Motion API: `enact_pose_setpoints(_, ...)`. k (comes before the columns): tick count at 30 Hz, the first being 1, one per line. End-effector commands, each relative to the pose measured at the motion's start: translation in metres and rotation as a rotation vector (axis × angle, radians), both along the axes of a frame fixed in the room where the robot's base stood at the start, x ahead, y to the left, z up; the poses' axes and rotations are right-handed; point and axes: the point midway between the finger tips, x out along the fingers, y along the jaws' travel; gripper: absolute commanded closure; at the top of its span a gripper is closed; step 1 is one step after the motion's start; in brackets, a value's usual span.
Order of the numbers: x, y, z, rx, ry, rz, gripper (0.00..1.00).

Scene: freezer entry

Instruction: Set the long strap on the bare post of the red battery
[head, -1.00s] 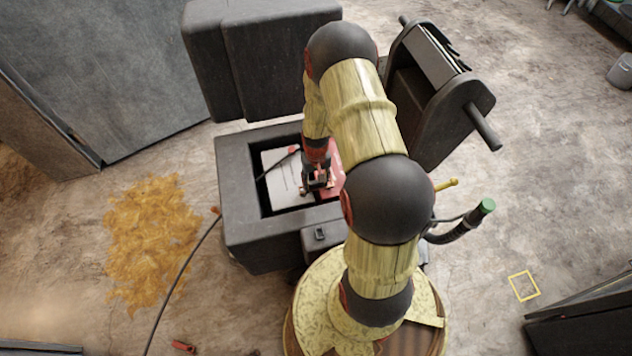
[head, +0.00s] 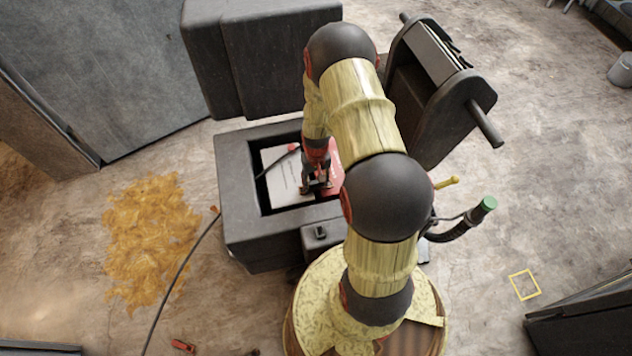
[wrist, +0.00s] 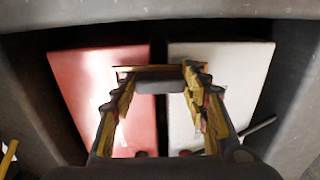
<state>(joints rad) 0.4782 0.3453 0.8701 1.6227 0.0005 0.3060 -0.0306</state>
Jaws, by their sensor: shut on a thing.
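The red battery (wrist: 85,85) is on the left in the wrist view, and its red side shows beside my arm in the head view (head: 335,165). A pale grey battery (wrist: 235,75) lies to its right there, across a narrow dark gap. My gripper (wrist: 158,80) is shut on the strap (wrist: 128,70), a thin copper-coloured bar crossing between the fingertips. The strap reaches over the red battery's edge and the gap. I cannot tell whether it touches a post. In the head view my gripper (head: 316,186) is low over the batteries. The bare post is not clearly visible.
The dark battery bay (head: 238,190) walls in both batteries closely. A black cable with a red end (head: 290,150) lies over the pale battery (head: 280,180). A dark raised block (head: 265,60) stands behind the bay. An orange stain (head: 155,235) marks the floor at left.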

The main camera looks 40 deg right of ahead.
Motion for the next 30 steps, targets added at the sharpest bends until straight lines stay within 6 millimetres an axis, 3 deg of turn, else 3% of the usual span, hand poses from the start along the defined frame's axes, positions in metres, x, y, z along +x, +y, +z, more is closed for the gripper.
enact_pose_setpoints(18, 0.0, 0.0, -0.013, 0.0, -0.001, 0.0, 0.8)
enact_pose_setpoints(19, 0.0, 0.0, -0.013, 0.0, -0.001, 0.0, 0.55)
enact_pose_setpoints(30, 0.0, 0.0, -0.012, 0.0, -0.001, 0.0, 0.34)
